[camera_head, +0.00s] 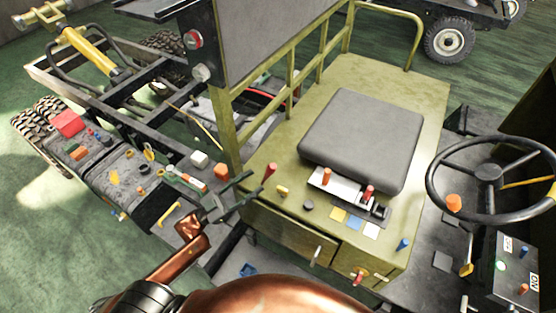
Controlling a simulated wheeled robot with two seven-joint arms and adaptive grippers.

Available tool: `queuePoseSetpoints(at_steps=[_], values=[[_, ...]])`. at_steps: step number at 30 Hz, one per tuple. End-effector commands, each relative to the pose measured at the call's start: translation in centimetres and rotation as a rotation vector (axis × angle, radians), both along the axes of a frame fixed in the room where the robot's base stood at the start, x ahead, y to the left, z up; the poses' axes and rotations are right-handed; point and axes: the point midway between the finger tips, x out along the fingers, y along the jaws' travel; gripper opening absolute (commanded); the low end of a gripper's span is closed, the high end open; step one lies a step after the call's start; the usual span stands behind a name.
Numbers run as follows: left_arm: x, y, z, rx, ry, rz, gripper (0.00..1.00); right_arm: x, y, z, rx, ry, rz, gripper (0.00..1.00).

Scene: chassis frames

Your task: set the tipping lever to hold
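My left gripper (247,187) reaches in from the lower left, at the left edge of the olive seat base (275,232). Its two dark fingers are spread, with nothing seen between them. A lever with a red grip (269,171) stands just right of the fingertips, apart from them as far as I can tell. Two more levers, with orange-red (326,176) and red (368,191) grips, stand on a light plate before the grey seat. No readable label shows which is the tipping lever or where hold is. My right gripper is not in view.
A black steering wheel (489,176) and a switch box (515,268) are at the right. Small levers (317,254) stick out of the seat base's front. An olive rail (318,62) and upright panel (265,35) stand behind. Loose parts cover a dark deck (140,205) at left.

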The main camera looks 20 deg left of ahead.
Motion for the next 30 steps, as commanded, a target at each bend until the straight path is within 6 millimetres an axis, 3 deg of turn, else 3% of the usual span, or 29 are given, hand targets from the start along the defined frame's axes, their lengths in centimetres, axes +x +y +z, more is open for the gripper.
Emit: queuePoseSetpoints(at_steps=[5,16,30], values=[[1.3,-1.2,0.7,-0.001,-0.003,-0.010,0.40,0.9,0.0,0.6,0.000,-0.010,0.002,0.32],[5.4,-4.9,2.7,-0.001,-0.001,-0.019,0.40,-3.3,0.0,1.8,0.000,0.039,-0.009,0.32],[6.0,-5.4,2.9,0.001,0.001,-0.016,0.36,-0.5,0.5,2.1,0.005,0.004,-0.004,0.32]])
